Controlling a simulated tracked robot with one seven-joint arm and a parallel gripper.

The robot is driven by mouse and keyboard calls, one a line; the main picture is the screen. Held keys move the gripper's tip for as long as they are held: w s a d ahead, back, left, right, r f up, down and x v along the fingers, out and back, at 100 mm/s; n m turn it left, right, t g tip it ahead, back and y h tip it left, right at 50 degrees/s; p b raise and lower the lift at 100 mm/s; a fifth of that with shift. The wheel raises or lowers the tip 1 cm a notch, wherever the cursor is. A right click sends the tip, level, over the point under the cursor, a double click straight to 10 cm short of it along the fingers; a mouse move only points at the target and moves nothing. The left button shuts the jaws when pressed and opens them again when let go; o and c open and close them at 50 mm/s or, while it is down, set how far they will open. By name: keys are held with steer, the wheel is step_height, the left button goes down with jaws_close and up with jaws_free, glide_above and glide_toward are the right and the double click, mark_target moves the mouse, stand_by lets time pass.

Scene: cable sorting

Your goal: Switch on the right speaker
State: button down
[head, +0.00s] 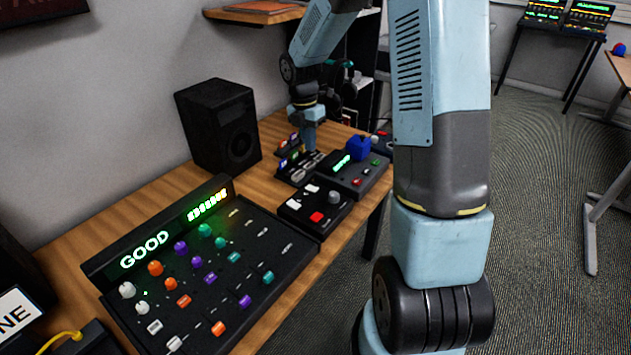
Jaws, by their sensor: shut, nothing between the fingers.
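The right speaker (218,125) is a black box standing upright at the back of the wooden desk, by the wall. Its front, with a round cone low down, faces the desk's front right. I cannot make out a switch or a lit lamp on it. My gripper (308,148) is at the far end of the desk, right of the speaker and apart from it. It points down over a small black device (299,171) with coloured lit parts. It is small in view and looks shut and empty; I cannot tell whether it touches the device.
A mixer (205,270) with coloured knobs and a lit "GOOD" display fills the near desk. A black box with a red button (317,217) and a device with a green display (352,172) stand right of it. A dark box (20,270) is cut off at the left edge.

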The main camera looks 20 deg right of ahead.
mark_target(315, 189)
steer(key=f, duration=0.4)
steer(key=s+f, duration=0.1)
steer(key=f, duration=0.4)
steer(key=d+f, duration=0.1)
steer(key=f, duration=0.4)
steer(key=shift+s, duration=0.2)
